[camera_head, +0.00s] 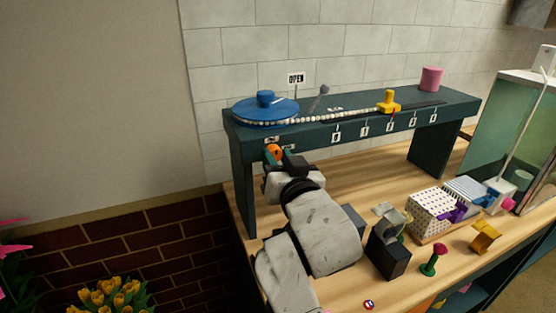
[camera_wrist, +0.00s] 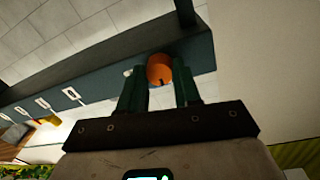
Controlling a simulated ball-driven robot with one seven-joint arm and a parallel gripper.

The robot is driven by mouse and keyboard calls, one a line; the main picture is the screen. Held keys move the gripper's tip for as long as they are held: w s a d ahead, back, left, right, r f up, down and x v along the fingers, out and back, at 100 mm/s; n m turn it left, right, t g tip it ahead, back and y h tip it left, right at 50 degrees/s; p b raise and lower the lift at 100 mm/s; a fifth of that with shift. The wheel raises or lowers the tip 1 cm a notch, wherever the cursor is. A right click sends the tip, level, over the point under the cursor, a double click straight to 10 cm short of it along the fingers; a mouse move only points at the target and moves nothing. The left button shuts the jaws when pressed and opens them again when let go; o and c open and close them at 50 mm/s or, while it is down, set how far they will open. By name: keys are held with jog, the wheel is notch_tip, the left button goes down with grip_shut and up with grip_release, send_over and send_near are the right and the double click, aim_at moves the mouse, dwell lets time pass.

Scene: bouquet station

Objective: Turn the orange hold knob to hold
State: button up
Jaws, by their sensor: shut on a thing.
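The orange hold knob (camera_head: 274,151) sits on the front face of the dark green raised shelf (camera_head: 330,128), near its left end, below the blue disc. My gripper (camera_head: 284,160) reaches up to it from below and right. In the wrist view, the orange knob (camera_wrist: 160,69) lies between the two dark green fingers of my gripper (camera_wrist: 159,84), which are shut on its sides. A small dark mark shows on the knob's lower edge. The labels beside the knob are too small to read, so its setting cannot be told.
On the shelf are a blue disc (camera_head: 265,109), a bead string (camera_head: 340,117), a yellow slider (camera_head: 389,101) and a pink cylinder (camera_head: 431,79). The bench under the shelf is mostly clear.

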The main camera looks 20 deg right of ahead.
jog(key=m+b, duration=0.1)
jog(key=m, duration=0.3)
jog(key=m+b, duration=0.1)
jog(key=m, duration=0.3)
jog(key=shift+g+b, duration=0.3)
jog(key=shift+b, duration=0.1)
jog(key=m+b, duration=0.1)
jog(key=m, duration=0.4)
jog(key=shift+m+y+b, duration=0.3)
jog(key=shift+y, duration=0.1)
jog(key=shift+d+m+b, duration=0.1)
jog(key=shift+m+b, duration=0.4)
jog(key=shift+m, duration=1.3)
jog(key=o, duration=1.1)
jog(key=shift+c, duration=0.2)
jog(key=shift+s, duration=0.1)
